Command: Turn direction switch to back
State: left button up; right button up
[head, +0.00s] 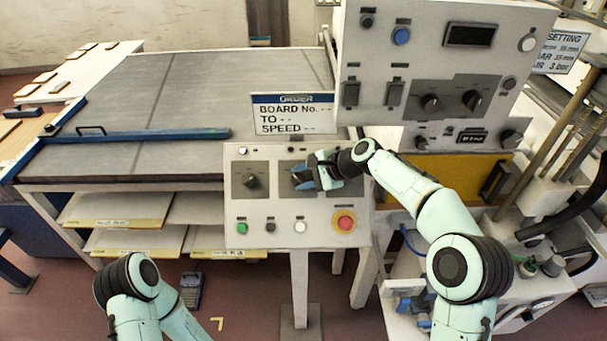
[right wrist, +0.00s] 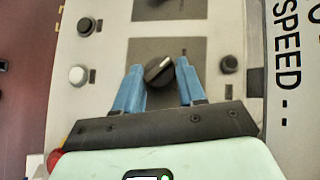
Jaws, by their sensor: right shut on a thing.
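The knob's white pointer mark slants up and right in that view. The left knob (head: 252,181) is free. No legible label shows which knob is the direction switch. My left arm shows at lower left; its gripper is out of view.
Below the knobs sit a green button (head: 242,228), a white button (head: 300,226) and a red emergency button (head: 344,221) on yellow. A sign (head: 293,114) stands behind the panel. An upper control box (head: 430,65) overhangs at the right.

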jog(key=shift+r, duration=0.15)
jog(key=o, duration=1)
jog(key=shift+o, duration=0.2)
jog(key=v, duration=1.3)
jog(key=shift+s+d, duration=0.1)
jog(key=shift+d, duration=0.05)
